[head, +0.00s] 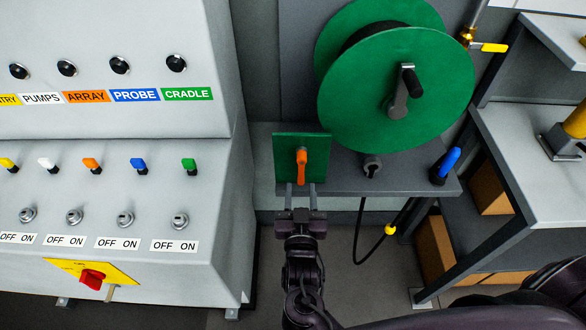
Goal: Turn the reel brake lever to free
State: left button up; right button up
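An orange lever (302,160), which I take to be the reel brake lever, sits on a green plate (318,148) left of the reel, handle pointing down. The green reel (425,60) has a crank with a black knob (412,82) on its face. My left gripper is not in view.
A grey console (120,200) with coloured switches, keys and a red knob (92,278) stands left. A grey shelf (400,172) under the reel carries a blue-handled part (449,162). A yellow-handled valve (492,47) is upper right; a table (530,140) stands right.

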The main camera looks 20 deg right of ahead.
aim_at(301, 172)
jog(key=p+x, duration=0.1)
jog(key=x, duration=0.6)
jog(key=shift+d+f, duration=0.15)
grip_shut()
